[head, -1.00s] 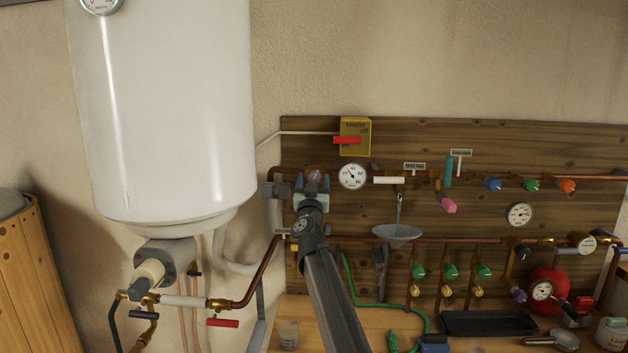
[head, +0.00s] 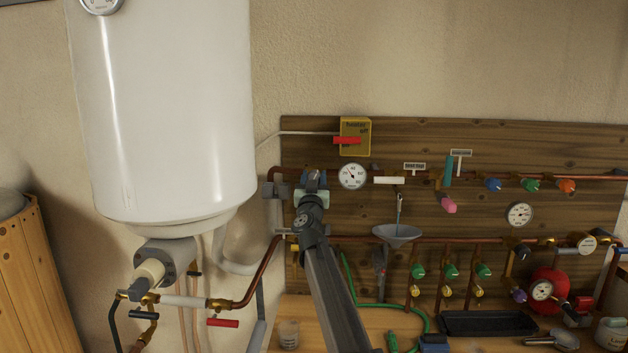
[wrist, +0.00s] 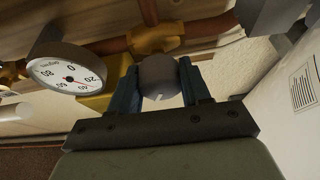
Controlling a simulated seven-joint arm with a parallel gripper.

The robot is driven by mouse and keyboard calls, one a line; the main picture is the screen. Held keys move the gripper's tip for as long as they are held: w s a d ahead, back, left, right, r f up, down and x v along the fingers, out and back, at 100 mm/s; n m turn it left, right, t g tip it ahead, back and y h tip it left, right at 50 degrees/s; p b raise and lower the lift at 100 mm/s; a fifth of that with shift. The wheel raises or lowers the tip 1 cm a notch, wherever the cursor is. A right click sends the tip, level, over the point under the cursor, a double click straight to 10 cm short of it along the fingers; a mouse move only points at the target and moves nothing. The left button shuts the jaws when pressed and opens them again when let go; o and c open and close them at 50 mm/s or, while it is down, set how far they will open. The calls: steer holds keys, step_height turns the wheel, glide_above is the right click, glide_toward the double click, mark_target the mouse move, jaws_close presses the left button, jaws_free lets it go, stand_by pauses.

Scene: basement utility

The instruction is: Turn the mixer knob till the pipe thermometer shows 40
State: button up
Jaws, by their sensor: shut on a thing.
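The mixer knob (wrist: 160,78) is a round grey knob in front of a brass fitting (wrist: 158,36), seen in the wrist view. My gripper (wrist: 165,85) is shut on it, with one blue finger on each side. In the head view my gripper (head: 314,181) is at the left end of the upper copper pipe and largely hides the knob. The pipe thermometer (head: 352,176) is a white round dial just right of my gripper. It also shows in the wrist view (wrist: 68,76), tilted, with a red needle. Its exact reading is too small to tell.
A yellow heater box (head: 355,136) with a red lever is above the thermometer. A white boiler (head: 165,110) hangs at the left. A funnel (head: 397,235), green valves (head: 451,271) and other gauges (head: 520,214) are to the right. The wall above the board is clear.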

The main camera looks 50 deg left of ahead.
steer(key=shift+m+h, duration=0.4)
steer(key=shift+m, duration=0.1)
steer(key=m+t+h, duration=0.1)
steer(key=m, duration=0.2)
steer(key=m+t+h, duration=0.1)
steer(key=m, duration=0.2)
steer(key=shift+a+m+h, duration=0.1)
steer(key=shift+m+h, duration=0.3)
steer(key=m+h, duration=0.1)
steer(key=m, duration=0.2)
steer(key=m+h, duration=0.2)
steer(key=m, duration=0.2)
steer(key=shift+t, duration=0.3)
steer(key=shift+m, duration=0.3)
steer(key=o, duration=1)
steer(key=v, duration=1.4)
steer(key=shift+r, duration=0.25)
